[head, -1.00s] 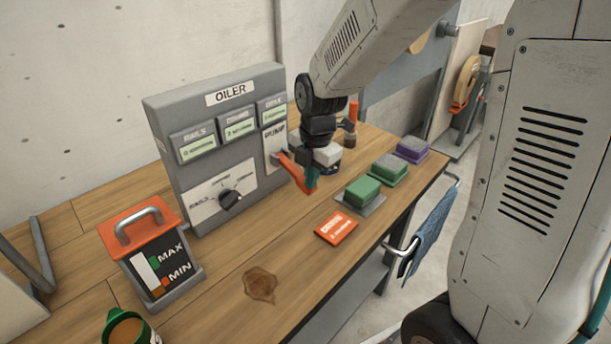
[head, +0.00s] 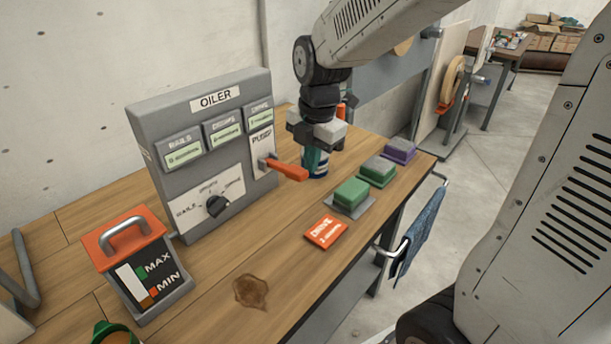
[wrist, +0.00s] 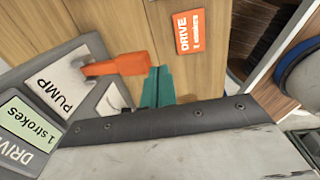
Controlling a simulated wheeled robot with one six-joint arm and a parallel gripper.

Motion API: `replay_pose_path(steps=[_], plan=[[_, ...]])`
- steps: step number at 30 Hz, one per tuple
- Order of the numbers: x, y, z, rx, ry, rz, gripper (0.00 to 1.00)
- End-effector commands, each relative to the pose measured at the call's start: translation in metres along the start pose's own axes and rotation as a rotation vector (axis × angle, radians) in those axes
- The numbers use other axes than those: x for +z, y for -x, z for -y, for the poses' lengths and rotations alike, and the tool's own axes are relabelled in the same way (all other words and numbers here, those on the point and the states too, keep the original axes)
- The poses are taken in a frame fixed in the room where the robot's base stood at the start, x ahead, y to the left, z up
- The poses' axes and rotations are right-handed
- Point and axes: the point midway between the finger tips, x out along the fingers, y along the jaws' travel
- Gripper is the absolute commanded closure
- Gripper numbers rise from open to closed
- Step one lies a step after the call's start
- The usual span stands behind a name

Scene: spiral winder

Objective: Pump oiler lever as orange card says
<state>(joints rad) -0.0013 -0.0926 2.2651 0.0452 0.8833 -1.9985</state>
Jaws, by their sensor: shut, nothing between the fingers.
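The grey oiler box (head: 150,118) stands on the bench with three displays, a black selector knob (head: 217,205) and a PUMP plate. Its orange lever (head: 288,171) sticks out from the plate, sloping slightly down; it also shows in the wrist view (wrist: 118,66). The wrist view's DRIVE display (wrist: 25,140) reads "1 strokes". The orange card (head: 325,232) lies flat on the bench and reads DRIVE with a 2 below; the rest is unclear. My gripper (head: 312,160), with teal fingers (wrist: 158,82), is shut and empty just beyond the lever's tip. I cannot tell whether they touch.
Green block (head: 352,192), another green block (head: 377,168) and a purple block (head: 400,150) sit along the bench's right edge. A MAX/MIN gauge box (head: 125,240) and a brown stain (head: 250,291) are at the front left.

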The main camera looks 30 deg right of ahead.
Motion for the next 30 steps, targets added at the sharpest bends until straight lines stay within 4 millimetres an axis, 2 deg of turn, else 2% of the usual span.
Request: replay_pose_path(steps=[1,3,10,30], plan=[[0.000,0.013,0.003,0.006,0.000,0.003,1.00],[-0.001,0.026,0.007,0.005,0.001,0.002,1.00],[-0.001,0.053,0.015,0.003,0.003,0.001,1.00],[0.000,0.058,0.017,0.003,0.001,0.001,1.00]])
